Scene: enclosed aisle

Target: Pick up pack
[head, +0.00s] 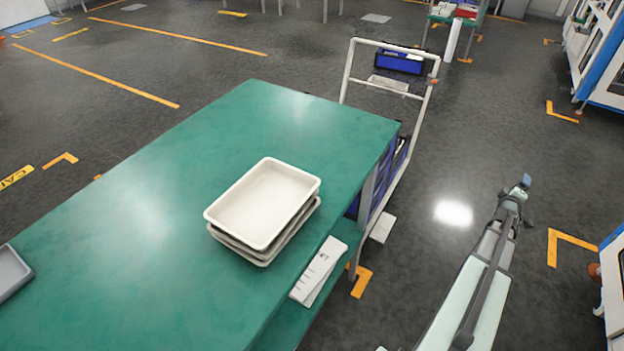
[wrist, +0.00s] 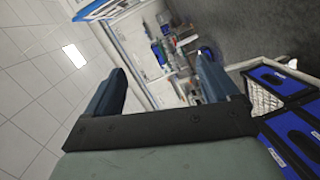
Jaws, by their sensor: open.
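Nothing in view can be surely told as the pack. A white, flat item with dark print, possibly a pack (head: 318,270), lies on the lower shelf of the green table in the head view, partly under the tabletop. My gripper (head: 523,186) is off to the right over the dark floor, well apart from the table. In the wrist view my gripper (wrist: 160,78) has its two blue-grey fingers wide apart with nothing between them.
Stacked cream trays (head: 262,204) sit on the green table (head: 130,240); a grey tray (head: 12,272) is at its left edge. A white-framed cart (head: 345,75) with blue crates (wrist: 292,135) stands beyond the table. Open floor lies between table and arm.

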